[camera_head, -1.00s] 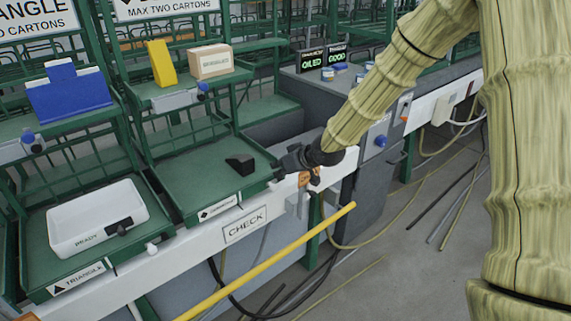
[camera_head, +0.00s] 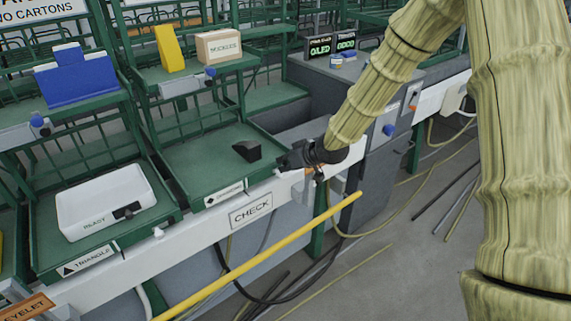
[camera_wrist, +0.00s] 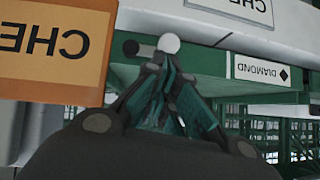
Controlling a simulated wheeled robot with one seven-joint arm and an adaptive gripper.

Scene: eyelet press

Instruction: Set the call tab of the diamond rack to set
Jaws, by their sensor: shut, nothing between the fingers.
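The diamond rack is the green rack in the middle of the head view, with its bare lower shelf (camera_head: 195,160) and a DIAMOND label (camera_head: 225,194) on the front edge, also seen upside down in the wrist view (camera_wrist: 262,73). A call tab with a white ball knob (camera_wrist: 168,43) and a dark stub shows at the shelf edge in the wrist view; my arm hides it in the head view. My gripper (camera_head: 282,166) is at the shelf's right front corner. It is shut and empty, its fingertips (camera_wrist: 155,62) right beside the knob; contact cannot be told.
A black wedge (camera_head: 247,150) lies on the shelf near my gripper. An orange CHECK card (camera_wrist: 60,45) is close on the wrist view's left. A yellow rail (camera_head: 270,250) runs in front. The triangle rack's white bin (camera_head: 105,200) and white knob (camera_head: 158,232) are at left.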

